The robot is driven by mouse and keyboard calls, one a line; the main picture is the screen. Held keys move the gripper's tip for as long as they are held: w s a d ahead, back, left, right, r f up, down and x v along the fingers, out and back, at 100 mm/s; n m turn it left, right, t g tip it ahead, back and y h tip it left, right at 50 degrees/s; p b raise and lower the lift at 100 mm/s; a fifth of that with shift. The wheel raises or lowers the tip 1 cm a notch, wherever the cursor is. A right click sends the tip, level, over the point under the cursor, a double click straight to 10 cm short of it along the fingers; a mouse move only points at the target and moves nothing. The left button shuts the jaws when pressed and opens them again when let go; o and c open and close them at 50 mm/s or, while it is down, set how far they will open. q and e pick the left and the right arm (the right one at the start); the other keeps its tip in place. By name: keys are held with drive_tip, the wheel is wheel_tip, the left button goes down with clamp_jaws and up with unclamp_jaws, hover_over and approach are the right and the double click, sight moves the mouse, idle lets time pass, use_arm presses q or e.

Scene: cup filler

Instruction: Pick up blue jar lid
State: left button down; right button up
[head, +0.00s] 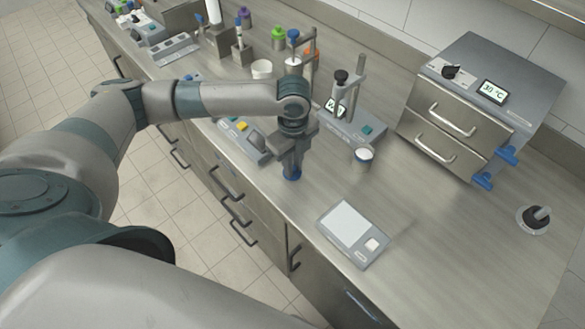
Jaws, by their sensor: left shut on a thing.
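My left gripper (291,168) points down over the front part of the counter, left of the scale. It is shut on the blue jar lid (291,178), which shows just under the fingertips. Whether the lid touches the counter or hangs slightly above it I cannot tell. The fingers hide the lid's upper part. A small white jar (363,158) stands to the right of the gripper, in front of a grey stand device. My right gripper is not in view.
A flat grey scale (353,232) lies right of the gripper. A drawer oven (462,110) with blue clips stands at the back right. A grey device with buttons (243,138) is close on the left. The counter right of the scale is mostly clear.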

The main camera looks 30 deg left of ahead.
sight(295, 168)
use_arm(q)
drive_tip(key=shift+r+b, duration=0.45)
drive_tip(key=shift+r, duration=0.35)
drive_tip(key=shift+d+r+b, duration=0.2)
drive_tip(key=shift+r+b, duration=0.3)
drive_tip(key=shift+r, duration=0.75)
drive_tip(key=s+d+r+b, duration=0.1)
drive_tip(key=d+r+b, duration=0.1)
drive_tip(key=d+r, duration=0.5)
drive_tip(key=d, duration=0.4)
drive_tip(key=shift+d+b, duration=0.15)
drive_tip(key=shift+b, duration=0.15)
drive_tip(key=shift+s, duration=0.1)
